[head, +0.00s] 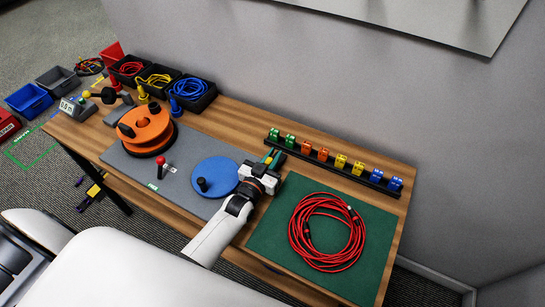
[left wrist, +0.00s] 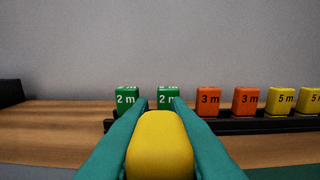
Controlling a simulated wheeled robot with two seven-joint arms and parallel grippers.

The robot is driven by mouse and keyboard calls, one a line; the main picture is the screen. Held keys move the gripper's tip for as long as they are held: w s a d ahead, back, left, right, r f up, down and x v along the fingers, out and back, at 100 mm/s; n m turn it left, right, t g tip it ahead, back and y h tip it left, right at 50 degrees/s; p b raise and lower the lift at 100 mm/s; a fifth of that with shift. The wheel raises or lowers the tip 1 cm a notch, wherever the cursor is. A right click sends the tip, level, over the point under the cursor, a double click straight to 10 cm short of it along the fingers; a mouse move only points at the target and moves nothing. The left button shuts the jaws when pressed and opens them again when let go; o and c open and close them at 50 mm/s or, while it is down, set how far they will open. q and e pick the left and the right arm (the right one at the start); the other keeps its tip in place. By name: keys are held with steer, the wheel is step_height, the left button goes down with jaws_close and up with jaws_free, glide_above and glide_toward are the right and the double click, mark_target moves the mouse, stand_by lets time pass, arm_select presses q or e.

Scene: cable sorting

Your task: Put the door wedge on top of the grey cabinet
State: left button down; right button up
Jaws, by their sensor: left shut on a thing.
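My left gripper (head: 271,158) is over the workbench, between the blue disc and the green mat, just in front of the row of labelled tags. In the left wrist view its two teal fingers (left wrist: 160,125) are shut on a yellow block with rounded edges (left wrist: 160,148), which looks like the door wedge. Only its near end shows there; in the head view the gripper mostly hides it. I cannot make out a grey cabinet in either view. My right gripper is not in view.
A black rack (head: 340,168) holds several coloured tags. A red cable coil (head: 327,264) lies on the green mat (head: 268,240). A blue disc (head: 214,169) and an orange reel (head: 146,122) stand on the grey mat (head: 195,199). Black bins (head: 190,108) of cable sit at the back left.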

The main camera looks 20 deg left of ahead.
arm_select(q)
steer(key=shift+f, duration=0.15)
steer(key=c, duration=1.4)
jaws_free()
steer(key=shift+o, duration=0.2)
